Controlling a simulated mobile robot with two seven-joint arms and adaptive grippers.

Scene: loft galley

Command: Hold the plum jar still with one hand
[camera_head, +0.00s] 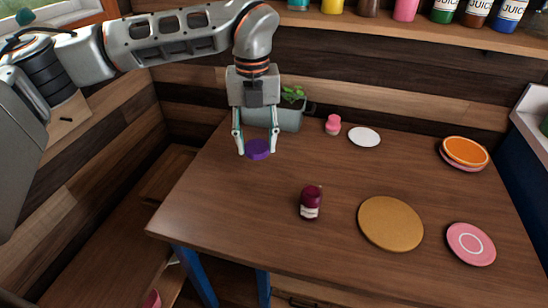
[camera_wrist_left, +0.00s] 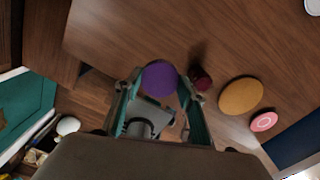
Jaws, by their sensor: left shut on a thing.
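The plum jar (camera_head: 310,203) is a small dark purple-red jar with a pale label, standing upright on the wooden table. It also shows in the left wrist view (camera_wrist_left: 202,82), just right of my left fingers. My left gripper (camera_head: 257,147) points down behind and to the left of the jar, apart from it. It is shut on a purple round disc (camera_head: 258,153), which looks like a lid. The disc also shows between the fingertips in the left wrist view (camera_wrist_left: 160,77). I cannot tell whether the disc touches the table. My right gripper is not in view.
A tan round mat (camera_head: 390,223) and a pink plate (camera_head: 471,244) lie right of the jar. Further back are a pink-topped bottle (camera_head: 333,125), a white plate (camera_head: 364,137), an orange plate (camera_head: 466,151) and a planter (camera_head: 289,118). The table's front left is clear.

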